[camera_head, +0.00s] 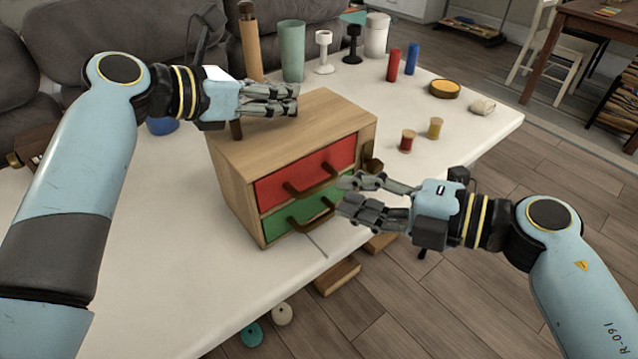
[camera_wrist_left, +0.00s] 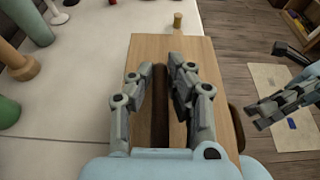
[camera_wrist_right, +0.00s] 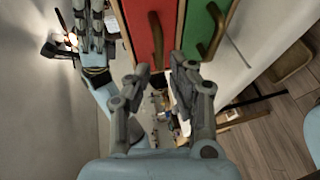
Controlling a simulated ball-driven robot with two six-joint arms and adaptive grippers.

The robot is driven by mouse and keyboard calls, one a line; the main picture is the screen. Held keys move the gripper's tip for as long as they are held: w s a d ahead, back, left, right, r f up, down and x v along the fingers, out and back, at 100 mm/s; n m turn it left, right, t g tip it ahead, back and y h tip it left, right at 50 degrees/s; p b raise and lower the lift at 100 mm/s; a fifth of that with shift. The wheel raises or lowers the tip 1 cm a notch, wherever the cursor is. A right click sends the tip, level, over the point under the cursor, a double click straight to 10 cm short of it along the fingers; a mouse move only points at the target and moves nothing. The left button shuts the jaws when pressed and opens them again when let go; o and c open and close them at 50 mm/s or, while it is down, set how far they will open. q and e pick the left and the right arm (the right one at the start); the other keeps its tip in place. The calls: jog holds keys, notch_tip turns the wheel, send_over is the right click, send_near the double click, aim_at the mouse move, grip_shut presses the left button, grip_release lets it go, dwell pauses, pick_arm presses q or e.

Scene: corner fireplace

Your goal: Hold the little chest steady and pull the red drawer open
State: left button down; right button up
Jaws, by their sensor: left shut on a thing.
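The little wooden chest (camera_head: 290,125) stands on the white table, with a red drawer (camera_head: 335,160) above a green drawer (camera_head: 280,222). Both drawers look closed, and each has a brown bar handle. My left gripper (camera_head: 290,100) is above the chest top, shut on the dark brown handle (camera_wrist_left: 160,105) there. My right gripper (camera_head: 347,195) is open and empty in front of the drawer fronts. In the right wrist view the red drawer's handle (camera_wrist_right: 157,40) lies just ahead of the open fingertips, toward the gap between them; whether they touch cannot be told.
Behind the chest stand a green cup (camera_head: 291,50), a white candlestick (camera_head: 323,52) and a white canister (camera_head: 376,35). Thread spools (camera_head: 407,140) stand to its right. The table (camera_head: 150,270) is clear at front left. Small items lie on the floor beyond the front edge.

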aim_at(320, 184)
jog(key=x, duration=0.6)
grip_shut()
dwell(0.3)
